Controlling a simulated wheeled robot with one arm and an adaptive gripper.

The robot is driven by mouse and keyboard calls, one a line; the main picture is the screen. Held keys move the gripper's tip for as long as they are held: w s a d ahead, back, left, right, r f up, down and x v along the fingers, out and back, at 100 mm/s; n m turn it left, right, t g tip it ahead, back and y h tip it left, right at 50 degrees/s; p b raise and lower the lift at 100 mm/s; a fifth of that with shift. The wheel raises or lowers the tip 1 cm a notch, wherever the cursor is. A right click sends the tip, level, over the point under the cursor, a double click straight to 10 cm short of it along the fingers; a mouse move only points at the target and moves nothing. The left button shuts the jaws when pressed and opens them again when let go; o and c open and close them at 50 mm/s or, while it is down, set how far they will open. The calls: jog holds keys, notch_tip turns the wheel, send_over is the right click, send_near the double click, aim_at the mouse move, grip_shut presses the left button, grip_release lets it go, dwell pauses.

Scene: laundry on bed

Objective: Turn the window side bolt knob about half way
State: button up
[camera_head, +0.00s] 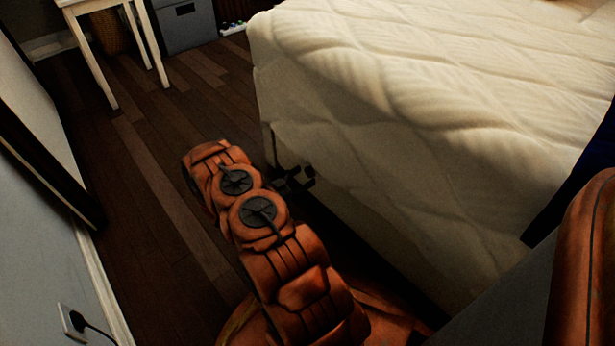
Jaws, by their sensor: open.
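No window and no side bolt knob can be made out in the head view. My arm, orange with dark joints, reaches up from the bottom middle over the floor beside the bed. My gripper (302,178) is a small dark shape at the right of the arm's far end, close to the bed's side. It is open, and nothing shows between its fingers. The arm hides part of the gripper. Whether it touches the bed cannot be told.
A bed (400,110) with a cream quilted cover fills the right. Dark wooden floor (140,190) lies open at the left. A white-legged table (90,55) and grey box (187,25) stand at the back. A wall socket (72,322) with a plugged cord is at lower left.

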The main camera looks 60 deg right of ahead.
jog(key=shift+b+x, duration=0.3)
jog(key=shift+x, duration=0.8)
jog(key=shift+c, duration=0.2)
jog(key=c, duration=1)
jog(key=shift+s+d, duration=0.1)
jog(key=shift+d, duration=0.1)
jog(key=shift+c, duration=0.4)
jog(key=shift+a, duration=0.25)
jog(key=shift+p, duration=0.35)
